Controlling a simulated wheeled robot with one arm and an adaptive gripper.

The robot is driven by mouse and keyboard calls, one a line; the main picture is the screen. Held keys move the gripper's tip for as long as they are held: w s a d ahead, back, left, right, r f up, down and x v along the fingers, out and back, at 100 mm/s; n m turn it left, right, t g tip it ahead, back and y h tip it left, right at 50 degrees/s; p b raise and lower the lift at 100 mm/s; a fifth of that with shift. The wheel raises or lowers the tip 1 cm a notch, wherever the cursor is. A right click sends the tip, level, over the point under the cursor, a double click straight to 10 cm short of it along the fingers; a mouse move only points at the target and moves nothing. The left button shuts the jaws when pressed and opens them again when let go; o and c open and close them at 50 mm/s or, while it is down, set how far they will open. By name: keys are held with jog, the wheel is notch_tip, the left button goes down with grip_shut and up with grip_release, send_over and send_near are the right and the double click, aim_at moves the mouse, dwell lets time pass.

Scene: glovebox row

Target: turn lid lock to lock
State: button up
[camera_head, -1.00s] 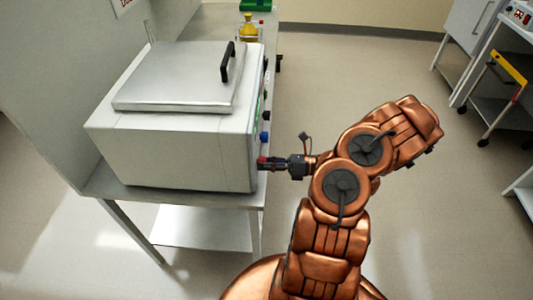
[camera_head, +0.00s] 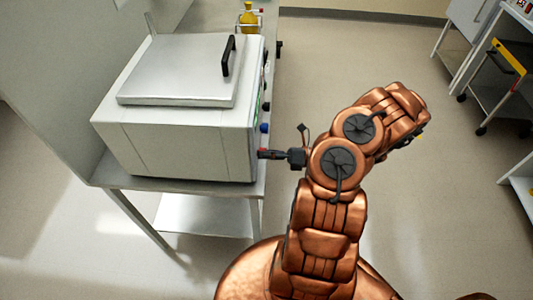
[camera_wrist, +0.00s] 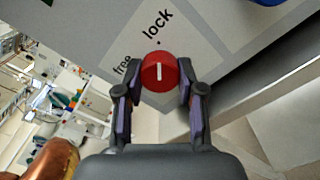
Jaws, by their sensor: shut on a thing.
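The lid lock is a round red knob (camera_wrist: 159,72) with a white pointer line, on the side panel of the grey box (camera_head: 180,140). In the wrist view its line points straight up, in line with the dot under the printed word "lock" (camera_wrist: 158,22). The word "free" (camera_wrist: 121,65) is to the left of the knob. My gripper (camera_head: 272,154) is shut on the knob, one finger on each side. In the head view the knob is mostly hidden by my fingers. The box's metal lid (camera_head: 180,75), with a black handle (camera_head: 228,56), is down.
The box stands on a metal table (camera_head: 215,193). A blue knob (camera_head: 264,128) is on the same panel, beyond the red one. A yellow flask (camera_head: 249,20) stands behind the box. The floor right of my arm is clear up to a cart (camera_head: 495,95).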

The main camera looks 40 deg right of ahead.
jog(key=o, duration=1.1)
jog(key=shift+o, duration=0.2)
jog(key=v, duration=1.2)
